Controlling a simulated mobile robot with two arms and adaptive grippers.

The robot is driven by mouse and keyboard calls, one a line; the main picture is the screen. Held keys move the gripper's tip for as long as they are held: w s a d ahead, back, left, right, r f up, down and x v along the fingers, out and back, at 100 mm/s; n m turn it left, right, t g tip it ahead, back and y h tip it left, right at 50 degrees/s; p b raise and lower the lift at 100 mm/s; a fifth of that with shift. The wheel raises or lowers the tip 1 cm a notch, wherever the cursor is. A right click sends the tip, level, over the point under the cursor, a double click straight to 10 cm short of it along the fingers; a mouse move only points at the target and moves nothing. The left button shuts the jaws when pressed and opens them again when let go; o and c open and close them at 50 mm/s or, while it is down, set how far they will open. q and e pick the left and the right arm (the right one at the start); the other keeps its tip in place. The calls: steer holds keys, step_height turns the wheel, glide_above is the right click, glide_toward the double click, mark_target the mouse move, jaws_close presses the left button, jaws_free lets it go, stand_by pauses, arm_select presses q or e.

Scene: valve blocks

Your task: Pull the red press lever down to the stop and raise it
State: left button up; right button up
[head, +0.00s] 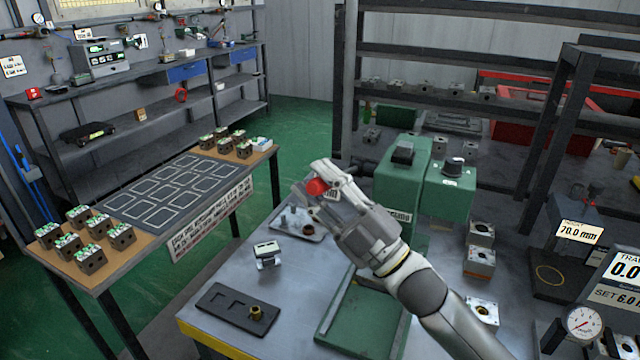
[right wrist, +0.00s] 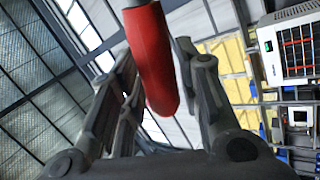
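The red press lever shows in the head view as a round red end (head: 317,187) between the fingers of my right gripper (head: 313,184). In the right wrist view the lever is a long red handle (right wrist: 153,60), with a finger close along each side. The fingers look shut on it. My gripper and forearm hide the rest of the lever and part of the press. The green press body (head: 402,178) stands behind my gripper, and its green base plate (head: 350,325) lies below my arm. My left gripper is not in view.
A dark tray (head: 225,312) with a brass part (head: 256,312) and a small white-topped part (head: 267,254) lie on the bench. Metal blocks (head: 480,262) stand right of the press. A side table (head: 150,248) holds several valve blocks. A dial gauge (head: 582,322) is at lower right.

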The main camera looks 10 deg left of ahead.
steer(key=shift+o, duration=0.8)
steer(key=v, duration=1.2)
